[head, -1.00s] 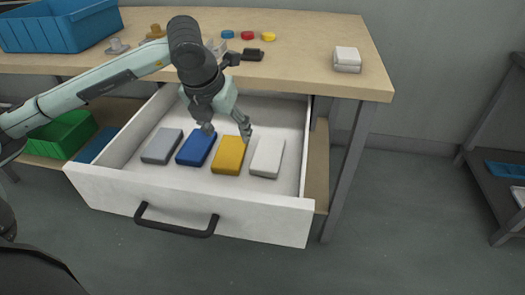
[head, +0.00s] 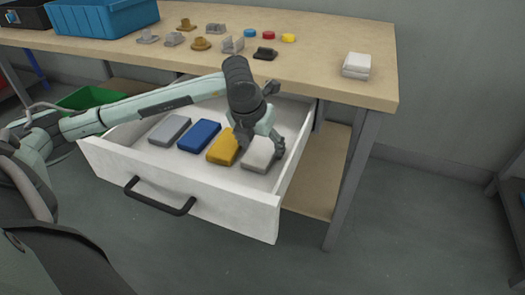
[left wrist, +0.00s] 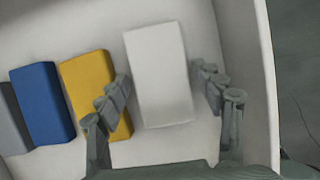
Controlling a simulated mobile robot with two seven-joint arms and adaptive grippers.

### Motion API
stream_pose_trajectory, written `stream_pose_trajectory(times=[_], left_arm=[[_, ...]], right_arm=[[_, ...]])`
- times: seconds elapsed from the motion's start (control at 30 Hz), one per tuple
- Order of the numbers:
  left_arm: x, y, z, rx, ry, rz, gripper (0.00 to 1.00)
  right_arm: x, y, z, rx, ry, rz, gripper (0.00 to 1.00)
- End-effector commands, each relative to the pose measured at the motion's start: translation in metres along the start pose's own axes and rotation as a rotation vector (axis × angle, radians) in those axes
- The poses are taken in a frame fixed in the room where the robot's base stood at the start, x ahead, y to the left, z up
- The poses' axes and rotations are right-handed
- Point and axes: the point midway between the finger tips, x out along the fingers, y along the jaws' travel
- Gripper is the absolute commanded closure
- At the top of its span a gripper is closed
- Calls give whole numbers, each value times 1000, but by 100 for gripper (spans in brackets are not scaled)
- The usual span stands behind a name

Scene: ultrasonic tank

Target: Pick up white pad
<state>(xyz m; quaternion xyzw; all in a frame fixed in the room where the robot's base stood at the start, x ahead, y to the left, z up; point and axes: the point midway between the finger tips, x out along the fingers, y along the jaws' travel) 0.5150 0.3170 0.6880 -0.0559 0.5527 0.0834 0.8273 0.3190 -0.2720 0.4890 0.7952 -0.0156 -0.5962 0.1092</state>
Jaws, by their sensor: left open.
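The white pad (head: 258,155) lies in the open drawer at the right end of a row of pads. In the left wrist view the white pad (left wrist: 158,75) lies between the spread fingers of my left gripper (left wrist: 166,108). In the head view my left gripper (head: 259,145) is over the pad, open and holding nothing. Its left finger is close to the yellow pad (left wrist: 92,90); I cannot tell whether they touch. The gripper hides part of the white pad in the head view. My right gripper is not in view.
Yellow (head: 222,149), blue (head: 199,136) and grey (head: 170,130) pads lie left of it in the drawer (head: 240,209). The drawer's right wall is close to the gripper.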

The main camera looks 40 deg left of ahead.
Motion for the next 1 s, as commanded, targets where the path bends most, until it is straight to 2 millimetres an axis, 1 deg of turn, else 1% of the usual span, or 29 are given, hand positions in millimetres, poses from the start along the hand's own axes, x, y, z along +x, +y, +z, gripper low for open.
stream_pose_trajectory(times=[0.17,0.37,0.4,0.67,0.77,0.87,1.0], left_arm=[[0,0,0,0,0,0,33],[0,0,0,0,0,0,56],[0,0,0,0,0,0,59],[-2,0,1,0,0,0,59],[-9,0,5,-1,-2,0,59],[-26,0,12,0,-6,-1,59],[-53,0,24,0,-7,-1,59]], right_arm=[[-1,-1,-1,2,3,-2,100],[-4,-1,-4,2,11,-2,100],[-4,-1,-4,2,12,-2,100],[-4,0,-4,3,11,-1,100],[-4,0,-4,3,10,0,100],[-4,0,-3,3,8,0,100],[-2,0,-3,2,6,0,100]])
